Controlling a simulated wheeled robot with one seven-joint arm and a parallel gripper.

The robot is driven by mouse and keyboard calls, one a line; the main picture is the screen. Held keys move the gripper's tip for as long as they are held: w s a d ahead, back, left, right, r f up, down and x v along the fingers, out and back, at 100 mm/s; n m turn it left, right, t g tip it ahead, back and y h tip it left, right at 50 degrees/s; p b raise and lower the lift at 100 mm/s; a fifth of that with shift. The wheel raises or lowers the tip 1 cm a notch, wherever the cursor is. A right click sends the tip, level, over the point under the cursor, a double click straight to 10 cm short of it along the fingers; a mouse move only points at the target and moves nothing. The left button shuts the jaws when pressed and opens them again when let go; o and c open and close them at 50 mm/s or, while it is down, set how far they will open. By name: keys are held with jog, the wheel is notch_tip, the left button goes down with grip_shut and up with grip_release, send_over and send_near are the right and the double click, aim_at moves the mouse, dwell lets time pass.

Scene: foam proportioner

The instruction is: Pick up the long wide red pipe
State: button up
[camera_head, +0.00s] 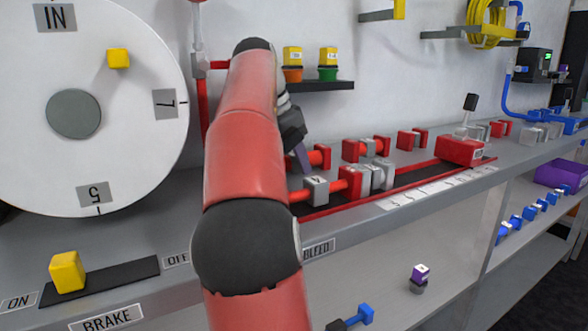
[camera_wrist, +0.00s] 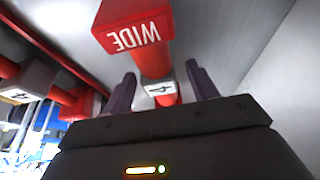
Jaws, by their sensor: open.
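A red pipe with an end block marked "WIDE" (camera_wrist: 135,35) fills the top middle of the wrist view. Its shaft runs down between the two fingers of my gripper (camera_wrist: 160,71), past a pale collar marked 4. The fingers are open, one on each side of the shaft, with no visible grip on it. In the head view my gripper (camera_head: 302,157) is mostly behind my arm, pointing down at the shelf. A red pipe end (camera_head: 320,157) shows beside it. I cannot read its label there, and the rest is hidden.
Another red pipe with a grey collar marked 4 (camera_head: 316,188) lies in front; it shows at the left in the wrist view (camera_wrist: 28,82). More red pipes (camera_head: 366,148) lie right. A red box (camera_head: 461,150) stands farther right. A large dial (camera_head: 75,113) is at left.

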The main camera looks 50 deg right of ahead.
jog(key=shift+f, duration=0.1)
jog(key=c, duration=1.2)
jog(key=shift+r+p, duration=0.4)
jog(key=shift+r, duration=0.15)
jog(key=shift+s+r, duration=0.15)
jog(key=s+b, duration=0.1)
jog(key=s, duration=0.1)
jog(key=s+a, duration=0.1)
jog(key=s, duration=0.2)
jog(key=s+a+b, duration=0.1)
jog(key=s, duration=0.1)
jog(key=shift+s+a+f+b, duration=0.2)
jog(key=shift+b, duration=0.15)
notch_tip(320, 180, up, 14)
jog(key=p, duration=0.8)
